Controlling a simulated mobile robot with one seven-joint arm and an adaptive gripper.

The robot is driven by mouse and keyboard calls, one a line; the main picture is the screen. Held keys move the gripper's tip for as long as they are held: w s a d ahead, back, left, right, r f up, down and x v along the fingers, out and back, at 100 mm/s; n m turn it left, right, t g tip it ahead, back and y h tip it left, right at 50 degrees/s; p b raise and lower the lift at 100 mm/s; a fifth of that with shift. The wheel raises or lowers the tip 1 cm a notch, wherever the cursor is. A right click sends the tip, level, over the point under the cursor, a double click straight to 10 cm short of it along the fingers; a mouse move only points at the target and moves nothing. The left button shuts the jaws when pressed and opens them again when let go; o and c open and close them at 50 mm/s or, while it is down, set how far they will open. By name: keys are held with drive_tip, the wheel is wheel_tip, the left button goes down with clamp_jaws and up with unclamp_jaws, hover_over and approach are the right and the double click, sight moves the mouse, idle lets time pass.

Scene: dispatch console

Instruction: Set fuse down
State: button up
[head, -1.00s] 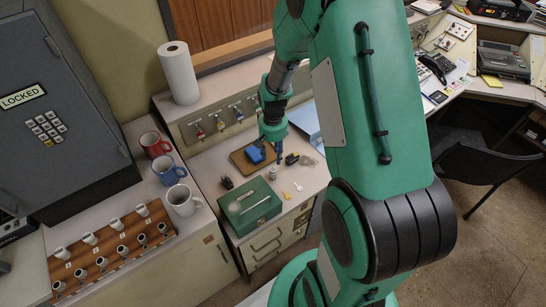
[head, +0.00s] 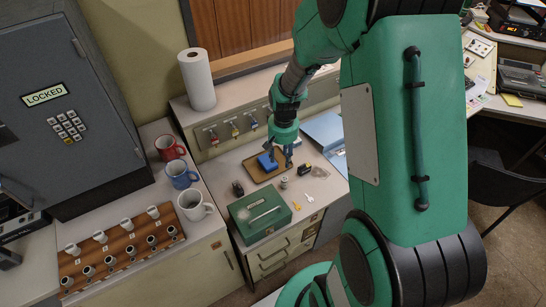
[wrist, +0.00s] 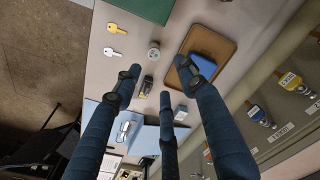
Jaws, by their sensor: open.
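A small grey-white cylinder, which looks like the fuse (head: 284,182), stands upright on the light counter between the tray and the green box. It also shows in the wrist view (wrist: 154,50), end up. My gripper (head: 280,158) is above the counter, over the right part of the tray, behind the fuse and apart from it. In the wrist view my gripper's dark blue fingers (wrist: 160,85) are spread, with nothing between them.
A brown tray (head: 255,174) with a blue block (head: 267,162) lies beside the fuse. A green box (head: 248,220), a black item (head: 304,169), two keys (wrist: 112,40) and a blue folder (head: 324,130) crowd the counter. A brown rack (head: 72,272) holds several similar cylinders.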

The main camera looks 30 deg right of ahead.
drive_tip(key=s+a+r+n+t, duration=0.1)
drive_tip(key=s+a+r, duration=0.15)
drive_tip(key=r, duration=0.45)
drive_tip(key=s+a+r+t, duration=0.1)
drive_tip(key=a+r, duration=0.3)
drive_tip(key=r, duration=0.2)
drive_tip(key=s+a+r+n, duration=0.1)
drive_tip(key=s+a+r, duration=0.15)
drive_tip(key=r, duration=0.45)
drive_tip(key=s+a+r+n+t, duration=0.1)
drive_tip(key=s+a+r, duration=0.3)
drive_tip(key=s+r, duration=0.2)
drive_tip(key=s+a+r+n+t, duration=0.1)
drive_tip(key=s+a+r, duration=0.3)
drive_tip(key=s, duration=0.5)
wheel_tip(320, 180, up, 2)
drive_tip(key=shift+s+a+r+n+t, duration=0.1)
drive_tip(key=shift+s+a+n+t, duration=0.1)
drive_tip(key=shift+n+t, duration=0.3)
